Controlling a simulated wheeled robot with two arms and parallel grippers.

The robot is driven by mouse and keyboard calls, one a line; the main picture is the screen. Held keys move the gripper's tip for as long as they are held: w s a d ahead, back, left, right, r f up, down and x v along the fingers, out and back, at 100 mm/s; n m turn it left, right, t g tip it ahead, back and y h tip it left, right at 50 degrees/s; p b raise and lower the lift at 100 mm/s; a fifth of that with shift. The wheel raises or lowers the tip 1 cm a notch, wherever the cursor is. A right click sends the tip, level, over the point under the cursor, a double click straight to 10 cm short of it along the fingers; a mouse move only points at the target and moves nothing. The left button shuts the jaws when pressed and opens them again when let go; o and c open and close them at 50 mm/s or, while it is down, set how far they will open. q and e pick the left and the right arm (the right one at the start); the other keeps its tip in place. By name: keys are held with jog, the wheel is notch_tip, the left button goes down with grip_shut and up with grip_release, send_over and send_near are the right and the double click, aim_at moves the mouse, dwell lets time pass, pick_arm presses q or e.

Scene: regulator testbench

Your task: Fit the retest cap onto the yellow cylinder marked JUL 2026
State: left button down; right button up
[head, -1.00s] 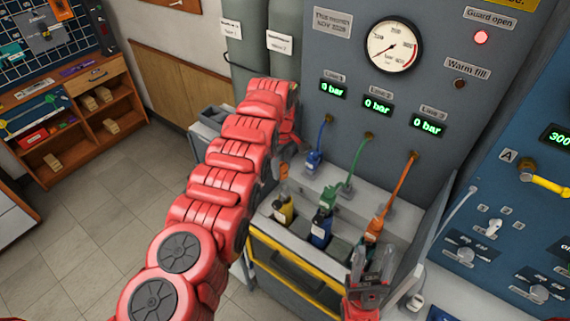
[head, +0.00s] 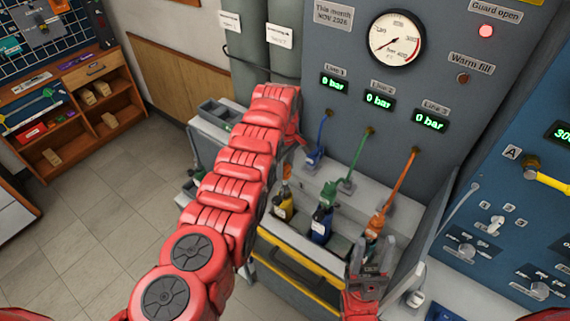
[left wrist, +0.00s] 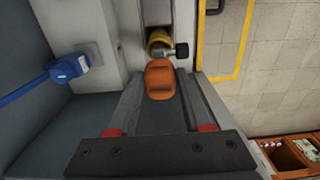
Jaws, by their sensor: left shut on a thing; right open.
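The orange cap (left wrist: 161,80) is between the fingers of my left gripper (left wrist: 160,92), which is shut on it. In the head view the cap (head: 286,172) shows just right of my red arm, above the yellow cylinder (head: 283,208). The yellow cylinder (left wrist: 158,38) has a dark side knob and lies just beyond the cap in the left wrist view. Whether they touch cannot be told. The cylinder's date is too small to read. My left gripper is mostly hidden by my arm in the head view. My right gripper (head: 372,262) is open and empty, at the bench's front right.
An orange hose fitting (head: 375,226) is beside my right gripper. A blue hose fitting (left wrist: 68,68) lies close left. The yellow-edged guard (head: 300,262) runs along the bench front.

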pick_arm(q)
notch_tip(320, 180, down, 3)
jog(key=shift+w+r+b, duration=0.1)
jog(key=shift+r+b, duration=0.1)
jog(key=shift+b, duration=0.65)
jog(key=shift+r, duration=0.2)
jog(key=shift+p, duration=0.5)
jog(key=shift+d+b, duration=0.1)
jog(key=shift+b, duration=0.25)
jog(key=shift+f+b, duration=1.75)
jog(key=shift+f, duration=0.2)
jog(key=shift+c, duration=1.3)
grip_release()
jog(key=shift+r, duration=0.1)
